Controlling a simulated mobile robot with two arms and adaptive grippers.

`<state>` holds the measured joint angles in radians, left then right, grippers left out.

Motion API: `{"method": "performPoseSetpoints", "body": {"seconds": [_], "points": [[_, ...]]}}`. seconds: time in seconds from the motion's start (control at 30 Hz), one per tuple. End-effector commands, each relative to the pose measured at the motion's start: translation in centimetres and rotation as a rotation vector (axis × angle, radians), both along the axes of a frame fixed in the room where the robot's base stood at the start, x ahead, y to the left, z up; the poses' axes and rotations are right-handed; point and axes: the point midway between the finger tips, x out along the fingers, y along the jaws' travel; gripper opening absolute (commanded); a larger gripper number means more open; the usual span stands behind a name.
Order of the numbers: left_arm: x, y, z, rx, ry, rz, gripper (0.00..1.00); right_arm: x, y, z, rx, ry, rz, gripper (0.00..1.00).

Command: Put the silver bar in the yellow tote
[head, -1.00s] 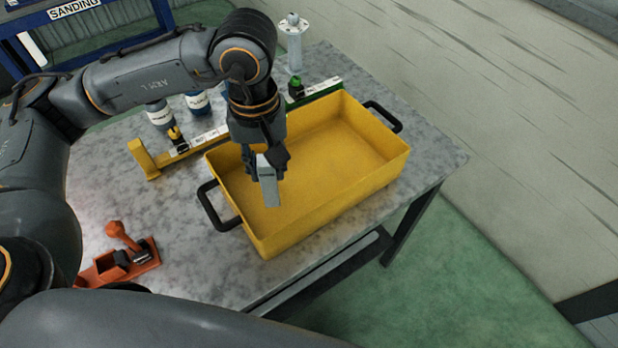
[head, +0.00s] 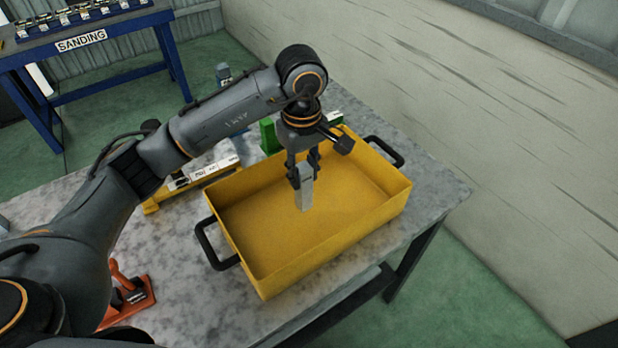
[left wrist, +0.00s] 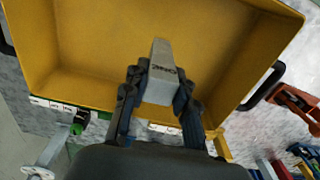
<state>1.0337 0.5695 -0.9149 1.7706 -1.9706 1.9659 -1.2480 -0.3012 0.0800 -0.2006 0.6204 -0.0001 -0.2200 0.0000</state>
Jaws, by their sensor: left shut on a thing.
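The silver bar (head: 305,190) is held upright in my left gripper (head: 304,170), which is shut on its upper part. The bar hangs over the inside of the yellow tote (head: 350,231); whether its lower end touches the floor of the tote I cannot tell. In the left wrist view the silver bar (left wrist: 161,73) sits between the two fingers of the left gripper (left wrist: 158,92), with the yellow tote (left wrist: 90,45) behind it. The tote is otherwise empty where I see it. My right gripper is not in view.
The tote stands on a grey table (head: 185,262) with black handles at its ends. An orange tool (head: 130,295) lies at the near left. A blue SANDING bench (head: 100,55) stands at the far left.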

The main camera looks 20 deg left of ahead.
Motion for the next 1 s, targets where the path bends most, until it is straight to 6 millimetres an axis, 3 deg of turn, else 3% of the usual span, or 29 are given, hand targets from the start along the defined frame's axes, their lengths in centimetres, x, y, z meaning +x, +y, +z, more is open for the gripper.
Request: {"method": "performPoseSetpoints", "body": {"seconds": [0.33, 0.53, 0.97, 1.0], "points": [[2.5, -0.5, -3.0, 0.001, 0.0, 0.001, 0.0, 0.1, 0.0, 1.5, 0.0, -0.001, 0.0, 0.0], [2.4, -0.4, -5.3, 0.001, 0.001, 0.0, 0.0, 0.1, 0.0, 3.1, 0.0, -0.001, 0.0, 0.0], [2.5, -0.4, -6.3, 0.001, -0.005, -0.001, 0.0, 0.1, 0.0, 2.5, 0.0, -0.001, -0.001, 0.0], [2.5, -0.4, -6.2, 0.002, -0.004, -0.001, 0.32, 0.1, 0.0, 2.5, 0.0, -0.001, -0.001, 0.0]]}}
